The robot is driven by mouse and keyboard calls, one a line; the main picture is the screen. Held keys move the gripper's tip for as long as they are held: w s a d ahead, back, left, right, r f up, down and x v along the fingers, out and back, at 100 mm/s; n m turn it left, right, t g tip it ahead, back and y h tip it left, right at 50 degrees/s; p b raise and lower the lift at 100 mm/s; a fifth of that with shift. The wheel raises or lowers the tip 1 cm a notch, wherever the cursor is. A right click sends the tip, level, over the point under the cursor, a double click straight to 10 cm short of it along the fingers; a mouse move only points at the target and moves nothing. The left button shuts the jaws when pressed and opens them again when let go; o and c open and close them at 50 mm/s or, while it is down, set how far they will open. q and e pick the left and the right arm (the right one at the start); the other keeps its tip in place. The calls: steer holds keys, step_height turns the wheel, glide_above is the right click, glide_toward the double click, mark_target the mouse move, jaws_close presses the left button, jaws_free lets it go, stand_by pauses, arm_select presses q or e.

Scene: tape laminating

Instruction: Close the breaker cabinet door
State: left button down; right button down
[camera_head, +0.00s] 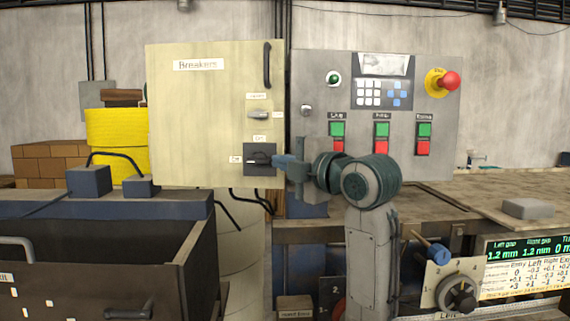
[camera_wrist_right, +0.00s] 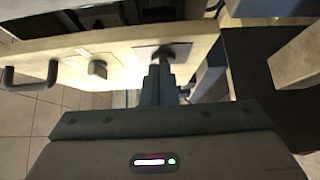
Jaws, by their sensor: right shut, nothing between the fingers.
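The cream breaker cabinet door (camera_head: 205,110), labelled Breakers, faces me at the left of centre in the head view. It has a black handle (camera_head: 267,65) at its upper right, a grey latch and a black rotary switch (camera_head: 262,157) at its lower right. Whether the door is fully flush with the cabinet I cannot tell. My right gripper (camera_head: 280,160) is shut and empty, its fingertips at the switch. In the right wrist view, the fingers (camera_wrist_right: 160,75) point at the switch (camera_wrist_right: 167,52) on the door (camera_wrist_right: 125,62); contact is unclear. My left gripper is not seen.
A grey control panel (camera_head: 445,125) with coloured buttons and a red emergency stop (camera_head: 449,81) stands right of the door. A dark open bin (camera_head: 95,240) is below left. A workbench (camera_head: 440,205) with a grey block (camera_head: 528,208) is at the right.

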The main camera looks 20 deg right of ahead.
steer(key=shift+w+d, duration=0.6)
steer(key=shift+w, duration=0.25)
steer(key=shift+a, duration=0.1)
steer(key=w+d, duration=0.1)
steer(key=w, duration=0.1)
steer(key=w+d, duration=0.1)
steer(key=w, duration=0.1)
steer(key=shift+d, duration=0.2)
steer(key=shift+s+r, duration=0.15)
steer(key=shift+r, duration=0.1)
steer(key=shift+a, duration=0.15)
steer(key=shift+f, duration=0.1)
